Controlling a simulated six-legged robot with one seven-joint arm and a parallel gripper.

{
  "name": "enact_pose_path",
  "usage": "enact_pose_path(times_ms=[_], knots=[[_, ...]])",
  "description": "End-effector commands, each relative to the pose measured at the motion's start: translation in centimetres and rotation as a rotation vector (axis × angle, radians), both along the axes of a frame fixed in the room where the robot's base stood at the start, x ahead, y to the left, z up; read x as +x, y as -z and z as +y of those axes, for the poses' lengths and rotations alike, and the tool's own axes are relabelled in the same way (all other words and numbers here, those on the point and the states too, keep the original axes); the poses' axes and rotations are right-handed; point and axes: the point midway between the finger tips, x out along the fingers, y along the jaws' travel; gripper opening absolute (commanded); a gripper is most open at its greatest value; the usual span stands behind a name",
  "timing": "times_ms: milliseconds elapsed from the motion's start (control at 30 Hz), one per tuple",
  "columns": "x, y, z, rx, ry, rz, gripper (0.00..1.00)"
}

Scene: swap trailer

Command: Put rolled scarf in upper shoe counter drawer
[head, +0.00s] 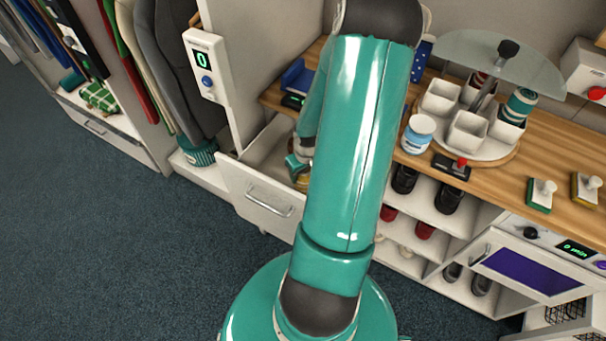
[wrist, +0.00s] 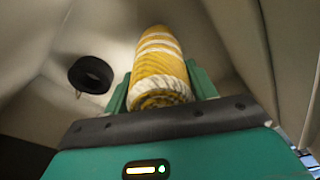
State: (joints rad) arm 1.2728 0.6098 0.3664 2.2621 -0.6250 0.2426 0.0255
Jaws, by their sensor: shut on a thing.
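The rolled scarf (wrist: 158,62), yellow with white stripes, is held between the green fingers of my gripper (wrist: 160,82) in the wrist view. In the head view a small yellow part of the scarf (head: 303,183) shows beside my gripper (head: 298,165), mostly hidden by my arm. The upper shoe counter drawer (head: 243,186) is pulled open, its handle facing the room. My gripper and the scarf are over or inside the open drawer; the exact height is hard to tell. Pale walls surround the scarf in the wrist view.
The wooden counter (head: 425,160) carries a carousel of white cups (head: 468,132), a jar (head: 418,134) and brushes (head: 541,194). Shoes stand on shelves below. A coat rack is at left.

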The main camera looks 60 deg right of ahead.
Motion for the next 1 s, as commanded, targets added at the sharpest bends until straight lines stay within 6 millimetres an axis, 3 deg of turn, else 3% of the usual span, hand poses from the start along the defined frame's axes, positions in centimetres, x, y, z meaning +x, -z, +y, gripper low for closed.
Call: enact_pose_path(times_ms=[133, 500, 533, 633, 1000], knots=[[0.2, 1.8, 0.1, 0.001, -0.003, 0.001, 0.32], [0.4, 2.2, 0.0, 0.000, -0.002, 0.000, 0.32], [0.4, 2.2, 0.0, 0.000, -0.002, 0.000, 0.60], [0.4, 2.2, 0.0, 0.000, -0.001, 0.000, 0.78], [0.4, 1.8, 0.0, -0.001, 0.000, -0.001, 0.78]])
